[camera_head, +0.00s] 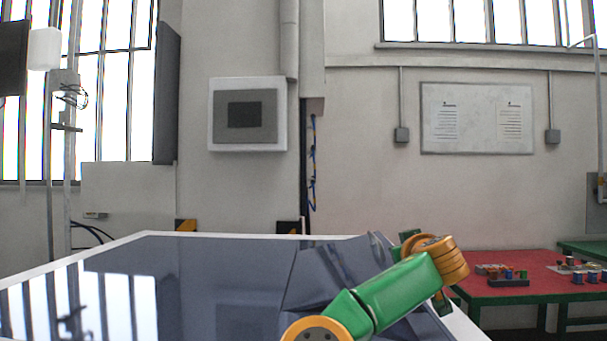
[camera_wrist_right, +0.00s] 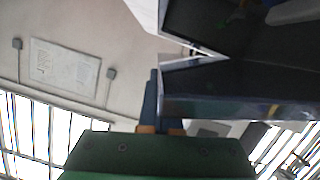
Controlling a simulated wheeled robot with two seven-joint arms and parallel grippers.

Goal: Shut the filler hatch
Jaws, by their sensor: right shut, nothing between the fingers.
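A wide glossy dark blue top with a white rim (camera_head: 110,248) fills the lower part of the head view. A raised dark panel (camera_head: 335,262) on its right side looks like the filler hatch, partly hidden behind my green and orange right arm. In the wrist view two glossy dark surfaces (camera_wrist_right: 235,88) meet at a narrow angled gap; I cannot tell which one is the hatch. My right gripper (camera_wrist_right: 153,78) is shut and empty, its fingers beside the lower dark surface's left end. Contact is unclear. In the head view its fingers are hidden. My left gripper is out of view.
A red table (camera_head: 510,288) with small parts on it stands at the right, beyond the top. A grey wall box (camera_head: 248,114) and a whiteboard (camera_head: 476,118) hang on the back wall. A metal pole (camera_head: 60,150) stands at the left. The left part of the top is clear.

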